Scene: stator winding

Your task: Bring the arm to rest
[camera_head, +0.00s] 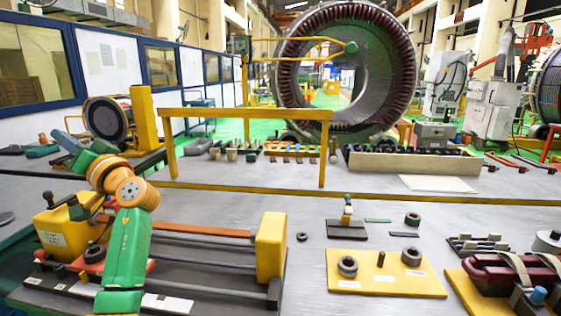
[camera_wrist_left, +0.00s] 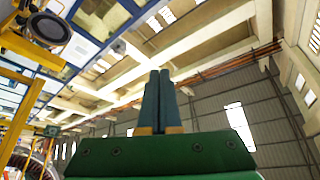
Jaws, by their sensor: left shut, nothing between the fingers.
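My left arm rises from the lower left in the head view, with green links and an orange joint. Its left gripper (camera_head: 66,141) is at the raised end, pointing up and left above the workbench (camera_head: 225,205). In the left wrist view the two dark fingers of the left gripper (camera_wrist_left: 159,80) are pressed together with nothing between them. They point toward the ceiling beams. My right gripper is not in view.
Below the arm stands a fixture with yellow end blocks (camera_head: 271,246) and rods. A yellow plate (camera_head: 385,274) with rings lies to the right. A yellow frame (camera_head: 245,113) stands behind. A large stator (camera_head: 292,80) is at the back. The bench middle is mostly clear.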

